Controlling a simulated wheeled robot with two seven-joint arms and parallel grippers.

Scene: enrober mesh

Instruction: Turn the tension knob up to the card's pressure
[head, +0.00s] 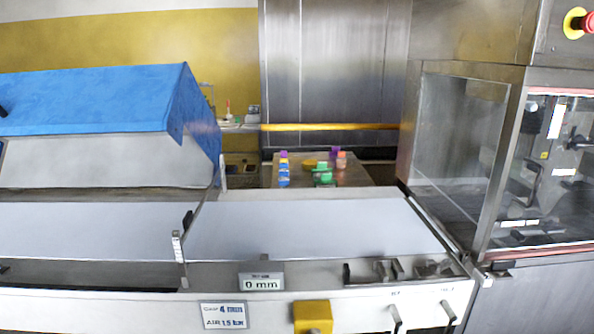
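A white card (223,316) with dark blue text hangs on the front rail of the conveyor. Its lower line reads AIR 1.5 bar; its upper line seems to give a gap of 4, and the rest is blurred. A yellow block (312,313) stands on the same rail to the right of the card, with a rounded yellow part at the picture's bottom edge. I cannot tell whether that part is the tension knob. No pressure gauge is readable. Neither of my grippers is in view.
A plate reading 0 mm (261,282) sits above the card. The pale belt (310,228) is bare. A blue hood (95,100) covers the left. Metal brackets and levers (396,318) line the right front. A glazed steel cabinet (545,180) stands right, with a red button (588,23).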

